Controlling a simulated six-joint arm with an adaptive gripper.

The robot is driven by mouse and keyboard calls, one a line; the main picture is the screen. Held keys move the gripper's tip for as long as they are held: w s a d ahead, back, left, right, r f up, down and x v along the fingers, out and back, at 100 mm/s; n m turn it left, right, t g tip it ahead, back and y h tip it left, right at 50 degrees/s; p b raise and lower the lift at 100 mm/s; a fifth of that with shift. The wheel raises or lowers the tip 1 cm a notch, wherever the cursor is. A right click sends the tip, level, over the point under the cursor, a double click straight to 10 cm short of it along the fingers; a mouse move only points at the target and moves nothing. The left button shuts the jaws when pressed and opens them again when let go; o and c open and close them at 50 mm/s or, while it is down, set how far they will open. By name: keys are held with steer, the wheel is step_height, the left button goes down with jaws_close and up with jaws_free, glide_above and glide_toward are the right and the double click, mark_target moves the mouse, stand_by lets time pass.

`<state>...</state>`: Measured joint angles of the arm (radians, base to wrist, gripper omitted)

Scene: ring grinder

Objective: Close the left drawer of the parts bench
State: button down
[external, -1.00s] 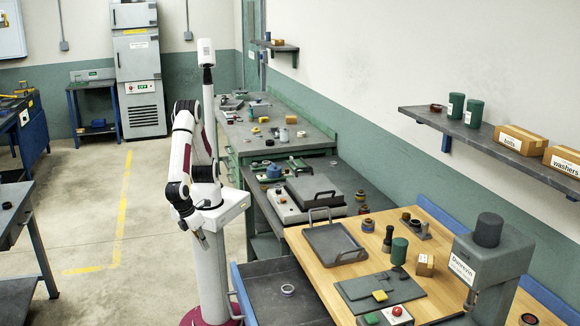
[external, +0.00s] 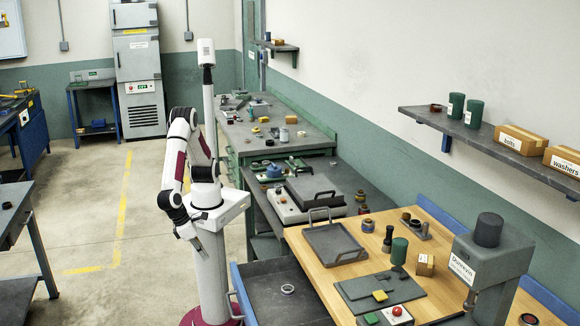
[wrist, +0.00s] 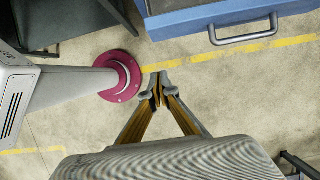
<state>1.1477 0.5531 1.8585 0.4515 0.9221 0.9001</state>
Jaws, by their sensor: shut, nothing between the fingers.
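A grey drawer (external: 270,278) with a blue front stands pulled out of the wooden-topped bench (external: 322,268) in the external view. I cannot tell for sure that it is the left one. A small ring (external: 287,289) lies inside it. In the wrist view, its blue front (wrist: 200,17) and bar handle (wrist: 245,38) are at the upper right. My gripper (wrist: 158,90) is shut and empty, pointing down over the floor, apart from the handle and to its lower left. In the external view my gripper (external: 203,250) hangs in front of my pedestal, left of the drawer.
A tray (external: 334,244), a green mat and small parts lie on the wooden top. A grey bench with a hinged-lid device (external: 310,192) stands behind it. Another table (external: 20,215) is at the left. The floor between, with its yellow line (external: 122,215), is clear.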

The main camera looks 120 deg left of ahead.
steer(key=shift+f, duration=0.15)
steer(key=w+a+f, duration=0.5)
steer(key=f, duration=0.4)
steer(key=shift+w+a, duration=0.25)
stand_by(0.4)
steer(key=shift+w+a, duration=0.1)
stand_by(0.4)
glide_above(281, 273)
steer(key=shift+w+a, duration=0.1)
steer(key=shift+a, duration=0.15)
stand_by(0.4)
steer(key=shift+d, duration=0.1)
stand_by(0.3)
